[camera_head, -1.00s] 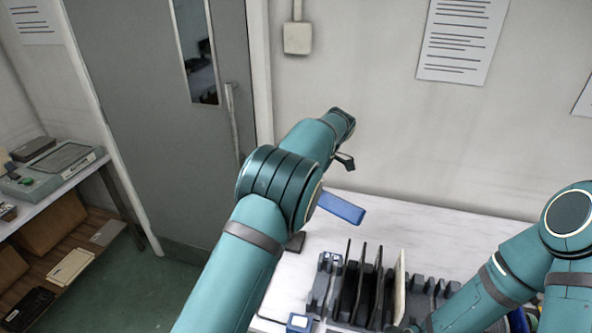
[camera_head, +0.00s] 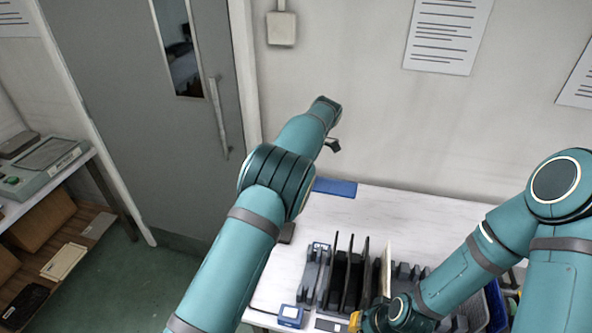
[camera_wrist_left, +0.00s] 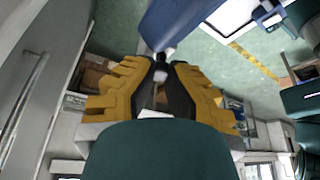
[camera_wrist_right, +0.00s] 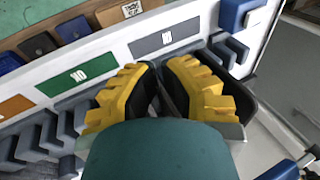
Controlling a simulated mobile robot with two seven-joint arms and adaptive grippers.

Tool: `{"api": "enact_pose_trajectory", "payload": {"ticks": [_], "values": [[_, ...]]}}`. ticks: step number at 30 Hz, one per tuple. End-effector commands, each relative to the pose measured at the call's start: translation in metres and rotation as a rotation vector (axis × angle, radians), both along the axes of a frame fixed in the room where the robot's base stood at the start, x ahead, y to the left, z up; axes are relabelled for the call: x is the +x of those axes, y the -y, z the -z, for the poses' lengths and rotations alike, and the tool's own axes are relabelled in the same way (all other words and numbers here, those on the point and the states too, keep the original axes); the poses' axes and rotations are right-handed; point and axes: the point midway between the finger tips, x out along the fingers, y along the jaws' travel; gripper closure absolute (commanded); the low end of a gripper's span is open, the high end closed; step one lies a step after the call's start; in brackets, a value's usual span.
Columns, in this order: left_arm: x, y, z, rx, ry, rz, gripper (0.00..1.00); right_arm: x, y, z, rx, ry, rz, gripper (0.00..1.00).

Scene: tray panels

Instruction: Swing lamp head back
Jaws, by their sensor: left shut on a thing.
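The lamp head is a flat blue bar (camera_head: 336,187), seen in the head view near the table's back edge, just right of my left arm. In the left wrist view its blue underside (camera_wrist_left: 185,22) fills the top middle. My left gripper (camera_wrist_left: 160,62) is shut on a small grip piece at the blue part's near end, mostly hidden by the fingers. My right gripper (camera_head: 360,320) is low at the front of the rack. In the right wrist view its yellow fingers (camera_wrist_right: 160,68) have tips close together over the rack's front; whether they hold anything is unclear.
A grey rack with upright dark panels (camera_head: 352,275) and one cream panel (camera_head: 387,268) stands on the white table (camera_head: 420,215). Green (camera_wrist_right: 77,77) and grey (camera_wrist_right: 165,40) labels show beside my right gripper. A small blue block (camera_head: 290,315) is at the front left. The wall is behind.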

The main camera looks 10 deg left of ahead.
Motion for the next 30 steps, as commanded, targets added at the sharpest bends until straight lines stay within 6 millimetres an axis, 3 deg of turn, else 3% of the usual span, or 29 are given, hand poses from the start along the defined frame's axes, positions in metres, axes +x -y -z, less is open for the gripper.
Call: {"api": "enact_pose_trajectory", "payload": {"ticks": [5, 6, 9, 20, 30], "values": [[-0.002, -0.002, 0.007, 0.002, -0.014, -0.004, 1.00, 0.000, 0.000, 0.001, 0.000, 0.000, 0.000, 1.00], [-0.002, -0.002, 0.007, 0.002, -0.014, -0.004, 0.74, 0.000, 0.000, 0.001, 0.000, 0.000, 0.000, 1.00], [-0.002, -0.001, 0.006, 0.002, -0.011, -0.003, 0.46, 0.000, 0.000, 0.000, 0.000, 0.000, 0.000, 1.00], [0.000, 0.001, -0.001, 0.001, -0.004, 0.000, 0.46, 0.000, 0.000, 0.000, 0.000, 0.001, 0.000, 1.00], [0.006, 0.019, -0.045, 0.000, -0.003, 0.001, 0.46, 0.000, 0.000, 0.000, 0.000, 0.001, 0.000, 1.00]]}}
